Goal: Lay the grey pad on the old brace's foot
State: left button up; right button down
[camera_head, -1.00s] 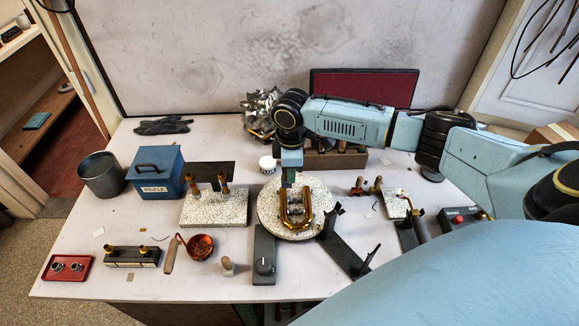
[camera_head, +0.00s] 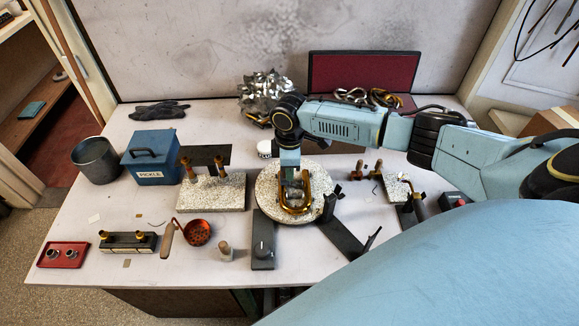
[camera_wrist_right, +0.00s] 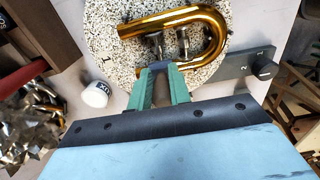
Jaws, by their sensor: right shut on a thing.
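My right gripper (camera_head: 291,186) points down over the round speckled turntable (camera_head: 268,212). In the right wrist view its green fingers (camera_wrist_right: 160,70) are shut on a small grey piece, the grey pad (camera_wrist_right: 160,66), at their tips. The golden U-shaped tube (camera_wrist_right: 190,17) lies on the turntable just beyond the fingertips. Between its legs stand dark metal posts, seemingly brace parts (camera_wrist_right: 155,46); the fingertips are close to the nearer one. I cannot tell whether the pad touches a brace foot, as the fingers hide it. My left gripper is out of view.
A speckled block (camera_head: 212,193) with upright pieces stands left of the turntable. A dark control box with a knob (camera_head: 263,240) is in front, and a dark angled stand (camera_head: 342,240) is at right. A white jar (camera_wrist_right: 96,94) stands close to the gripper. The front-left tabletop has bare patches.

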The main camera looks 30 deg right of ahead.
jog(key=shift+f, duration=0.4)
dwell(0.3)
jog(key=c, duration=1.2)
grip_release()
jog(key=shift+o, duration=0.2)
jog(key=o, duration=0.4)
jog(key=shift+r, duration=0.15)
notch_tip(320, 180, up, 5)
jog(key=p, duration=0.5)
jog(key=shift+r+p, duration=0.6)
jog(key=shift+r, duration=0.3)
